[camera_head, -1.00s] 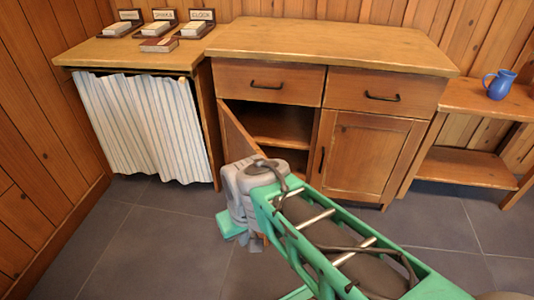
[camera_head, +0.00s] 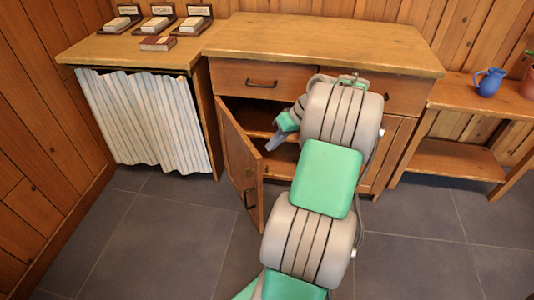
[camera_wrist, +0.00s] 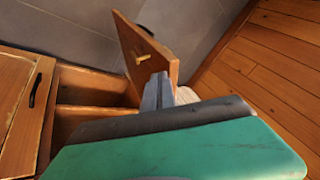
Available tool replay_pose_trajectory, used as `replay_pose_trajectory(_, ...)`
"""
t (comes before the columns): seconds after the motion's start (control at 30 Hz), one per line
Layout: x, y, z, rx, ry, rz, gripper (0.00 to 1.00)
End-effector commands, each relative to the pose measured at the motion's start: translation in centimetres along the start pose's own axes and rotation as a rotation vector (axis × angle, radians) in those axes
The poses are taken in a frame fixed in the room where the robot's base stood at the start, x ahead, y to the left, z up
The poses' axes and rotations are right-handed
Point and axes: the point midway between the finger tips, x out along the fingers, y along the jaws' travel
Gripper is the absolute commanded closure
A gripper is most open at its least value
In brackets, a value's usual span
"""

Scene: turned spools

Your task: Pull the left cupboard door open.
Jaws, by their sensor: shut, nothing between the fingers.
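The left cupboard door (camera_head: 240,165) is wooden and stands well open, swung out toward the front left, with a dark handle (camera_head: 250,198) on its outer face. My gripper (camera_head: 272,143) is shut and empty, in front of the opening and to the right of the door's free side. In the wrist view the door (camera_wrist: 155,50) rises just beyond my gripper (camera_wrist: 158,90), with a small brass-coloured piece on the face toward me. I cannot tell whether the fingers touch the door. The cupboard's inside (camera_head: 277,160) shows a shelf, partly hidden by my arm.
Above the opening is a drawer (camera_head: 290,72) with a dark pull. The right cupboard door is mostly behind my arm. A curtained counter (camera_head: 62,57) stands left, and a low shelf with a blue jug (camera_head: 490,82) right. Floor at front left is clear.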

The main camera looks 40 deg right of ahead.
Motion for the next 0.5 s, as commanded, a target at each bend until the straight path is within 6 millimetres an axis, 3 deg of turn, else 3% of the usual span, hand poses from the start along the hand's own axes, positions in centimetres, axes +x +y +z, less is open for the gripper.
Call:
replay_pose_trajectory(0.03, -1.7, 2.7, 1.0, 0.012, 0.031, -0.013, 1.00)
replay_pose_trajectory(0.1, -2.8, 4.9, 2.2, 0.008, 0.063, -0.028, 1.00)
replay_pose_trajectory(0.2, -3.1, 6.2, 3.1, 0.000, 0.083, -0.037, 1.00)
replay_pose_trajectory(0.37, -1.1, 6.3, 3.1, -0.005, 0.084, -0.039, 1.00)
replay_pose_trajectory(0.5, 2.0, 6.2, 2.9, -0.004, 0.083, -0.038, 1.00)
